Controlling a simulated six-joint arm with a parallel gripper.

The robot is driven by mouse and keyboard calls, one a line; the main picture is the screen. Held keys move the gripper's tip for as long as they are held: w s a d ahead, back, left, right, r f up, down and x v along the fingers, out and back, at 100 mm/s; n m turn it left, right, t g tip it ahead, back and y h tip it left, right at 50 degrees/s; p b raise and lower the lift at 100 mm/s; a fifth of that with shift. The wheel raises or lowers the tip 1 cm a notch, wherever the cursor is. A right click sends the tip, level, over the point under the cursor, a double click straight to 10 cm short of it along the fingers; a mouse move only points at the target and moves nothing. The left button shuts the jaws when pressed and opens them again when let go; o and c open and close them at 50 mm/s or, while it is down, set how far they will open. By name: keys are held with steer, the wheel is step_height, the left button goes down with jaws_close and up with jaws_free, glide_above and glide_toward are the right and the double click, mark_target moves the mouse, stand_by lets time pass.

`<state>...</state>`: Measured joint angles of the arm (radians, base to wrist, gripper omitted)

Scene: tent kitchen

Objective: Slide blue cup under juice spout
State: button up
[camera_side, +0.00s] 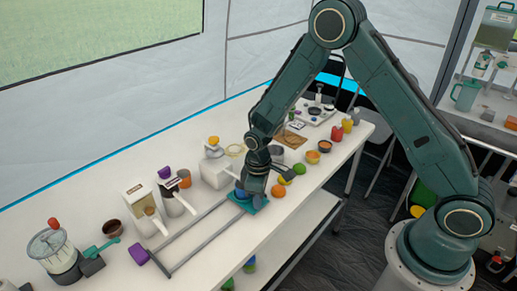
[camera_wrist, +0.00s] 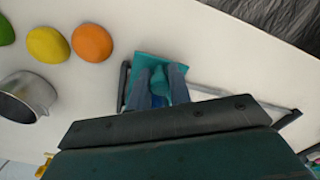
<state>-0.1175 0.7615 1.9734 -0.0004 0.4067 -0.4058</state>
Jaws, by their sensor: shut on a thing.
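The blue cup (camera_side: 241,193) stands on a small teal sliding tray (camera_side: 261,204) at the right end of a grey rail frame (camera_side: 200,247). In the wrist view the tray (camera_wrist: 150,59) has an upright teal knob (camera_wrist: 157,82), and the blue cup (camera_wrist: 158,101) shows partly behind it. My gripper (camera_side: 255,192) is down at the tray, beside the cup. In the wrist view its fingers (camera_wrist: 158,86) are shut on the teal knob. White dispensers with spouts (camera_side: 145,208) (camera_side: 174,195) stand behind the rails; I cannot tell which is juice.
An orange (camera_side: 278,190), a lemon (camera_wrist: 47,44) and a metal pot (camera_wrist: 24,97) lie near the tray. A purple block (camera_side: 138,254) sits at the rails' left end. A white machine (camera_side: 215,172) stands behind the tray. The space between the rails is clear.

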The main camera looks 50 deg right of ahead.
steer(key=o, duration=0.8)
steer(key=shift+c, duration=0.2)
steer(key=shift+r, duration=0.15)
steer(key=shift+r, duration=3.35)
